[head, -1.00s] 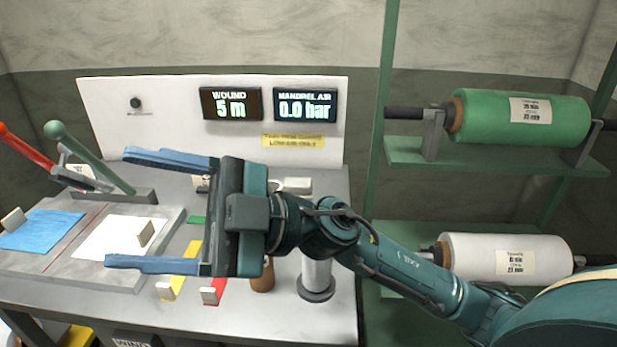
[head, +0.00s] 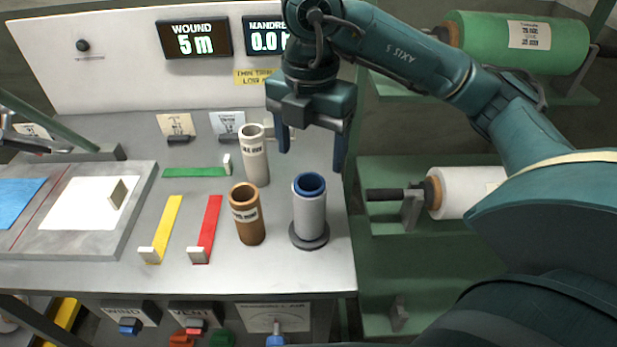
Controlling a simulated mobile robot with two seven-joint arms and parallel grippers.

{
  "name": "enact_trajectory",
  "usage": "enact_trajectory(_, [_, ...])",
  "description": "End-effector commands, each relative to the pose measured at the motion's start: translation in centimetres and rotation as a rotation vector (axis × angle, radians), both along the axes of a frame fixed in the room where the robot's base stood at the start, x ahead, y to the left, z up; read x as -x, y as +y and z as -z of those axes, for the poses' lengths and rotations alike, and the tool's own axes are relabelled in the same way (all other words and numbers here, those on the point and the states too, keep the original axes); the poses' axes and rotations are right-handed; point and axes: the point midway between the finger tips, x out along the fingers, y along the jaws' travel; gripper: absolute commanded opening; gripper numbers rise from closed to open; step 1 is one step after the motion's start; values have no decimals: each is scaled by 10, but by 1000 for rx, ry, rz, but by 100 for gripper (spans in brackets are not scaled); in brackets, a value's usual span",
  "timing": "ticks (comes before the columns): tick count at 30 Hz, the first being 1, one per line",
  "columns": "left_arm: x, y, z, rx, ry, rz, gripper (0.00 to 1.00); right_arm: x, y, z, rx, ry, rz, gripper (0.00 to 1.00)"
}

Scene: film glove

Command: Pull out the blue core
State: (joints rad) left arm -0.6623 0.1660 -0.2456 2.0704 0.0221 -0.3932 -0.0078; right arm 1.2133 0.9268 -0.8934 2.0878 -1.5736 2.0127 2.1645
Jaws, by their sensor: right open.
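The blue core (head: 310,184) shows as a blue ring at the top of a grey-white upright cylinder (head: 309,215), which stands on a dark round base at the right front of the bench. My right gripper (head: 312,160) is open and points down, with its two blue fingers above and slightly behind the blue core. Nothing is between its fingers. How far the fingers are from the core in depth is hard to tell. My left gripper is not in view.
A brown tube (head: 247,215) and a white tube (head: 254,155) stand left of the cylinder. Yellow (head: 165,225), red (head: 206,228) and green (head: 195,172) strips lie on the bench (head: 110,270). A green rack with a white roll (head: 462,192) stands right.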

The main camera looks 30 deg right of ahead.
Motion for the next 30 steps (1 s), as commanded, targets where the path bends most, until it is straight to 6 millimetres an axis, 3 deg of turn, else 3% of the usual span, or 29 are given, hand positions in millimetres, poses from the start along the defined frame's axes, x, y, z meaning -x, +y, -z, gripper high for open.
enact_trajectory(3, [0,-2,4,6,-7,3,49,1,1,29,-3,6,-3,72])
enact_trajectory(15, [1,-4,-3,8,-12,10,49,1,1,93,-3,3,-4,72])
enact_trajectory(21, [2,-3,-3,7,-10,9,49,0,1,105,-4,0,-4,72])
enact_trajectory(30, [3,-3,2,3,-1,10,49,0,1,106,-5,-1,-4,70])
